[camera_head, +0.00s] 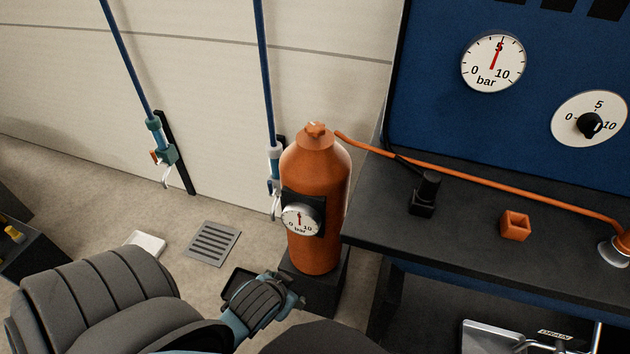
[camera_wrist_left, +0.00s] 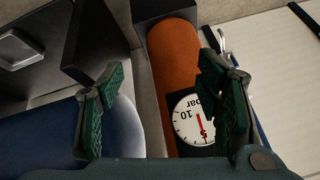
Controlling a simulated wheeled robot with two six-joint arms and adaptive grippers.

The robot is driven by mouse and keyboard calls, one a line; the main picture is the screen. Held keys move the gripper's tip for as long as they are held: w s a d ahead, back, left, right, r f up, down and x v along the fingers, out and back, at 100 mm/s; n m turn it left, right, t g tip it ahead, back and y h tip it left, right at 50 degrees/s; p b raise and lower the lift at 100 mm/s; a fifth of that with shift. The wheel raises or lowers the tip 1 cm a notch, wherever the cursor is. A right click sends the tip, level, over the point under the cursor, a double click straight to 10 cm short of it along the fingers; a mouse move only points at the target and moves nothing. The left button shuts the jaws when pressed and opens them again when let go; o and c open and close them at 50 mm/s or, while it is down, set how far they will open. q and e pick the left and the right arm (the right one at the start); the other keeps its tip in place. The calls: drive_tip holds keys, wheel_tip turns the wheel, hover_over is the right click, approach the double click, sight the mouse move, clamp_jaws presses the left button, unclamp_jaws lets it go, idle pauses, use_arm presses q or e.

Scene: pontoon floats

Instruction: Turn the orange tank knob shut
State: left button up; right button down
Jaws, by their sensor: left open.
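The orange tank (camera_head: 316,165) stands upright on a dark block left of the bench. Its orange knob (camera_head: 316,129) sits on top of it, clear of any gripper. A round white gauge (camera_head: 300,220) is on the tank's front. My left gripper (camera_head: 268,290) is low, in front of the tank's lower part, and touches no knob. In the left wrist view its two green fingers are spread open (camera_wrist_left: 166,88) with nothing held; the tank (camera_wrist_left: 174,62) and its gauge (camera_wrist_left: 193,117) show beyond them, upside down. The knob is outside that view. My right gripper is not in view.
An orange hose (camera_head: 440,168) runs from the tank's top across the black bench (camera_head: 455,235). The bench carries a black fitting (camera_head: 425,193) and an orange square cup (camera_head: 515,226). Blue poles stand at the wall behind. A floor grate (camera_head: 213,243) lies left of the tank.

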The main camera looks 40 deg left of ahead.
use_arm(q)
drive_tip(key=w+a+r+n+t+y, duration=0.4)
drive_tip(key=w+a+r+t, duration=0.15)
drive_tip(key=w+r, duration=0.5)
drive_tip(key=n+t+y, duration=0.1)
drive_tip(key=t+y, duration=0.2)
drive_tip(key=t, duration=0.1)
approach(314, 133)
drive_tip(key=shift+t, duration=0.25)
drive_tip(key=x, duration=1.2)
drive_tip(key=shift+w+a+f, duration=0.1)
drive_tip(key=shift+a+f, duration=0.05)
drive_tip(key=shift+f, duration=0.1)
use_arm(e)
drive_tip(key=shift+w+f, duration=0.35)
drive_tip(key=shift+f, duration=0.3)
use_arm(q)
drive_tip(key=c, duration=1.1)
drive_tip(key=shift+h, duration=0.3)
drive_tip(key=shift+c, duration=0.2)
